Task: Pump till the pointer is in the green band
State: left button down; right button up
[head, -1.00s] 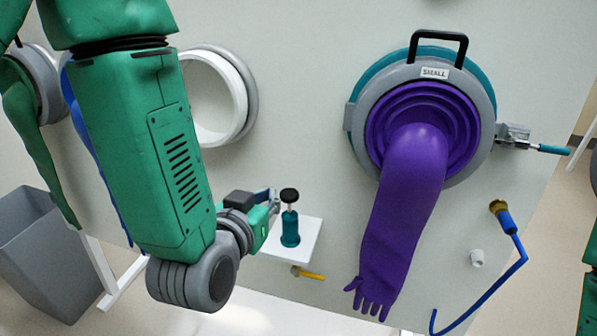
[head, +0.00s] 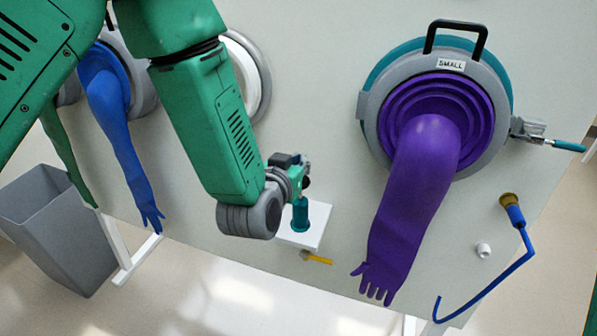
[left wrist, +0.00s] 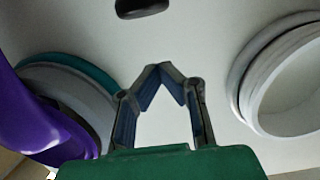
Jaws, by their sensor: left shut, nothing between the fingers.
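The hand pump has a teal body (head: 300,217) and stands upright on a small white shelf (head: 291,239) on the pale panel. My left gripper (head: 304,172) is at the pump's top and mostly hides its knob in the head view. In the left wrist view my gripper (left wrist: 160,69) has its fingertips together with nothing between them. A dark rounded piece, probably the pump knob (left wrist: 142,8), shows ahead of the fingertips, apart from them in the picture. No gauge, pointer or green band is visible. My right gripper is not in view.
A purple glove (head: 408,205) hangs from the port marked SMALL, right of the pump. A yellow-handled valve (head: 317,259) sits below the shelf. A blue hose (head: 515,266) is at right. A blue glove (head: 118,125) and a grey bin (head: 62,240) are at left.

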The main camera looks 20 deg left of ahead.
pick_arm(q)
send_over(298, 203)
jog(key=shift+w+f, duration=0.1)
jog(key=shift+f, duration=1.95)
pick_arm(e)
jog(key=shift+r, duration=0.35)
pick_arm(q)
notch_tip(298, 203, down, 5)
jog(key=b, duration=0.3)
jog(key=shift+s+r, duration=0.1)
jog(key=shift+s, duration=0.1)
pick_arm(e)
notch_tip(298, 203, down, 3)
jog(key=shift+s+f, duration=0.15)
